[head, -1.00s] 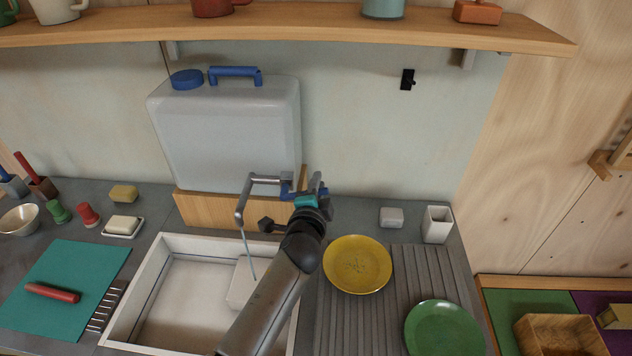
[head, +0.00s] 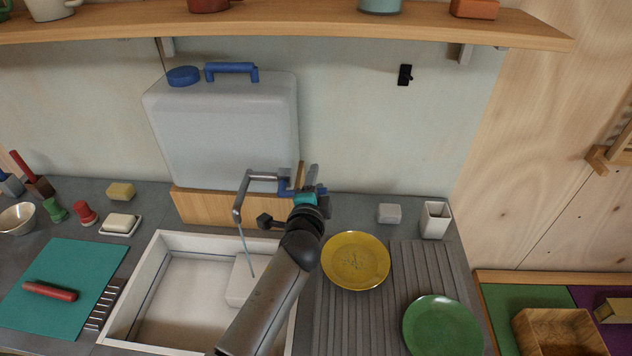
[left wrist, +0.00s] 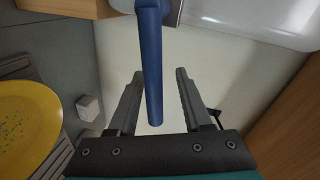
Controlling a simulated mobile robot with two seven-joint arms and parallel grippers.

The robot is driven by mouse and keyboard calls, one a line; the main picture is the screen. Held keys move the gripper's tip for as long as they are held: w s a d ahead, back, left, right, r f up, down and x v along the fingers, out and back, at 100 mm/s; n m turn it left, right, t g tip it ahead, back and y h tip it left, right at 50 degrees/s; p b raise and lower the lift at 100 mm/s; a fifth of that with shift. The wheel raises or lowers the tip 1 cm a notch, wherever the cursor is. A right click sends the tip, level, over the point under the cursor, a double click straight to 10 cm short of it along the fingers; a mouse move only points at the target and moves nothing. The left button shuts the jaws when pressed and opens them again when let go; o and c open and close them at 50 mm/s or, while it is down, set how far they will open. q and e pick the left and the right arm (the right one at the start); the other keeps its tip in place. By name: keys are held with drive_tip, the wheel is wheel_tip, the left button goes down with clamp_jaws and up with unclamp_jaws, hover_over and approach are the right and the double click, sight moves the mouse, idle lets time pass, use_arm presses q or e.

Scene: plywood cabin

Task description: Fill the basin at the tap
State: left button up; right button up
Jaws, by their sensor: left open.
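The white basin (head: 152,285) is set in the counter, with a thin dark blue line around its inner wall. The grey tap (head: 240,200) stands over it, and a thin pale blue stream (head: 246,248) falls from its spout. The stream reaches a white block-like thing (head: 238,285) in the basin, partly hidden by my left arm. I cannot tell the water level. My left gripper (head: 310,180) is at the tap's blue lever (head: 285,187). In the left wrist view the open fingers (left wrist: 157,100) stand either side of the blue lever (left wrist: 151,60), with gaps visible. My right gripper is not in view.
A large water container (head: 225,130) stands behind the tap on a wooden block (head: 200,206). A yellow plate (head: 355,262) and green plate (head: 443,328) lie right of my arm. A teal mat (head: 65,285) lies left of the basin. A shelf (head: 290,22) runs above.

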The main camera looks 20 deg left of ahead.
use_arm(q)
drive_tip(key=v, duration=1.5)
drive_tip(key=shift+s, duration=0.15)
drive_tip(key=shift+f, duration=0.1)
